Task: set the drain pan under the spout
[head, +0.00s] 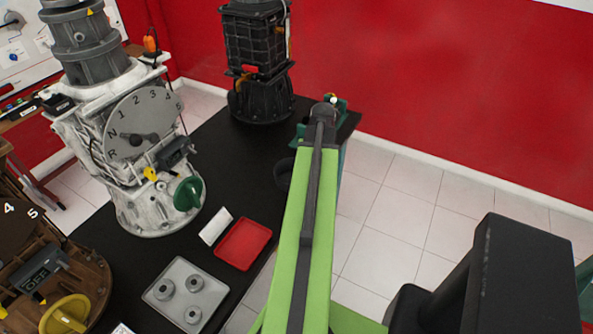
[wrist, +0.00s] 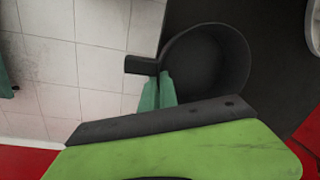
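The drain pan (wrist: 205,60) looks like a dark round pan with a short handle (wrist: 140,64), seen from above in the wrist view. In the head view only a dark curved part of it (head: 284,173) shows beside my arm, at the table's right edge. My gripper's teal fingers (wrist: 159,85) are close together at the handle, where it meets the pan; whether they grip it cannot be told. In the head view my gripper (head: 322,112) is mostly hidden by the arm. No spout can be clearly made out. A white engine trainer (head: 130,150) has a green handwheel (head: 188,194).
A red tray (head: 243,244), a white block (head: 216,226) and a grey tray with round parts (head: 169,281) lie on the black table (head: 232,165). A brown trainer with a yellow wheel (head: 66,314) stands at left front, a black unit (head: 258,60) at the back.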

